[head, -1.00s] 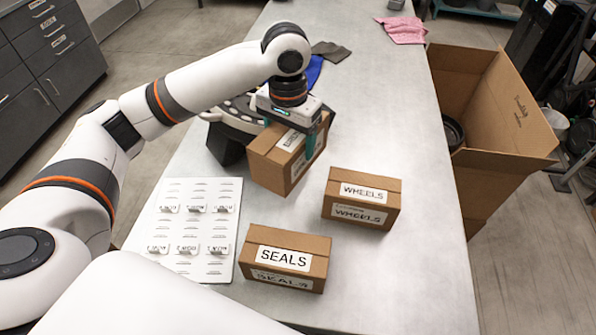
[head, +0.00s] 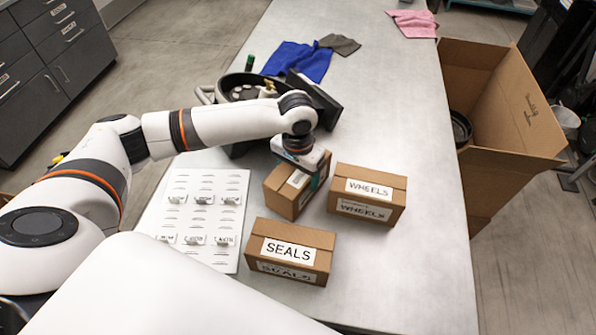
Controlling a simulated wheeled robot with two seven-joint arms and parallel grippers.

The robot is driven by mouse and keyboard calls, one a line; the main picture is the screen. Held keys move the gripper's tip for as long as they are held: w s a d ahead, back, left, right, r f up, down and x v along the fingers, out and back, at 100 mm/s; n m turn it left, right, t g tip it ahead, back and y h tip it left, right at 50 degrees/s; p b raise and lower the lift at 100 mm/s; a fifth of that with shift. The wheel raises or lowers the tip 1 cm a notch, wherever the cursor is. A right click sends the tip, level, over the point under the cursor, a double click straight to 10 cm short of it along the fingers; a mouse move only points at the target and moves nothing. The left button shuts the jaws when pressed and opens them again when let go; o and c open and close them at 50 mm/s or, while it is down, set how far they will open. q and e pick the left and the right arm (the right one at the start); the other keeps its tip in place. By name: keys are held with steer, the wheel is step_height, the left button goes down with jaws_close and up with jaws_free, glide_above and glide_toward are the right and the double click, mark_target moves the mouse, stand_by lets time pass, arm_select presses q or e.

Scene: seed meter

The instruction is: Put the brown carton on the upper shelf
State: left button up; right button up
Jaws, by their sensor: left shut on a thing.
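A brown carton (head: 287,198) with a white label is in the head view, just left of the WHEELS carton. My left gripper (head: 304,180) is above it and shut on it, with the fingers partly hidden by the wrist. I cannot tell whether the carton touches the table. Two other brown cartons stand on the table, one labelled WHEELS (head: 388,197) and one labelled SEALS (head: 325,242). No shelf shows in this view. My right gripper is not in view.
A white panel (head: 233,187) with small labelled holders lies left of the cartons. A dark round device (head: 240,84) stands behind my left arm. Blue (head: 305,62), grey and pink cloths lie farther back. A large open box (head: 510,100) stands right of the table (head: 400,100). The table's right side is clear.

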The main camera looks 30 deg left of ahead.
arm_select(q)
steer(key=o, duration=1.4)
steer(key=shift+c, duration=0.2)
